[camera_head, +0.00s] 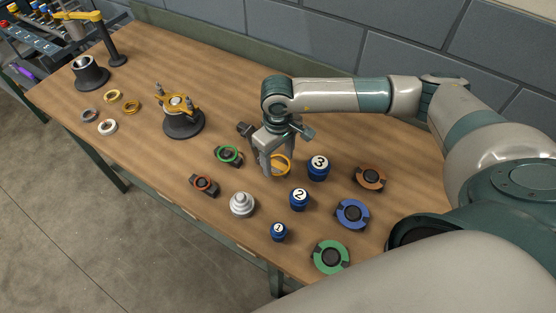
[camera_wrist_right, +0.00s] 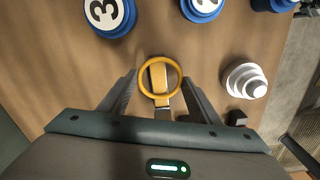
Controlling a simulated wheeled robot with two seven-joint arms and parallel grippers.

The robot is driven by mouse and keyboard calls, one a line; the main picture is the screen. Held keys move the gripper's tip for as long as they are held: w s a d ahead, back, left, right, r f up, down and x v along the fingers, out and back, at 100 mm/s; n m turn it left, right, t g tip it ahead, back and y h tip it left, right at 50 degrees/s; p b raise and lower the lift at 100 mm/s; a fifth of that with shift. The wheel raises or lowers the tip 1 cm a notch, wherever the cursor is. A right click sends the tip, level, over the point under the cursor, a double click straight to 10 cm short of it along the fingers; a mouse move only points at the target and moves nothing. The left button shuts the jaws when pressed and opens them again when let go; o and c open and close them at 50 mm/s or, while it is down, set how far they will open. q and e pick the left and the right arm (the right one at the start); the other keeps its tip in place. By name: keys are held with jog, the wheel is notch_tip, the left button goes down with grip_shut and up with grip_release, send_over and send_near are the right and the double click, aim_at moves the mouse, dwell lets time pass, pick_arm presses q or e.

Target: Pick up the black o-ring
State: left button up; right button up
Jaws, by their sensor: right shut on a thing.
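No black o-ring can be made out in either view. My right gripper (camera_head: 277,172) is low over the middle of the bench, pointing down. Its fingers are closed on the sides of a yellow ring (camera_head: 286,160), which shows between the fingertips in the right wrist view (camera_wrist_right: 179,86). A yellow-orange block with a dark end (camera_wrist_right: 157,76) shows through the ring; whether the ring touches it cannot be told. A green ring (camera_head: 229,153) and a red ring (camera_head: 204,183) sit on dark holders to the left. My left gripper is not in view.
Numbered blue pieces (camera_head: 318,168) stand close right of the gripper, with a silver stepped part (camera_head: 242,205) in front. Orange, blue and green discs (camera_head: 330,257) lie further right. A black-based fixture (camera_head: 183,122) and small loose rings (camera_head: 107,127) are left.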

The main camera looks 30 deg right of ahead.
jog(key=shift+r, duration=0.1)
jog(key=shift+r+p, duration=0.3)
jog(key=shift+p, duration=0.65)
jog(key=r+b, duration=0.3)
jog(key=b, duration=0.1)
jog(key=shift+s+r, duration=0.2)
jog(key=shift+r, duration=0.15)
jog(key=s+a+r+b, duration=0.3)
jog(key=s+r, duration=0.4)
jog(key=s, duration=0.4)
jog(key=shift+b, duration=0.6)
jog(key=shift+w, duration=0.15)
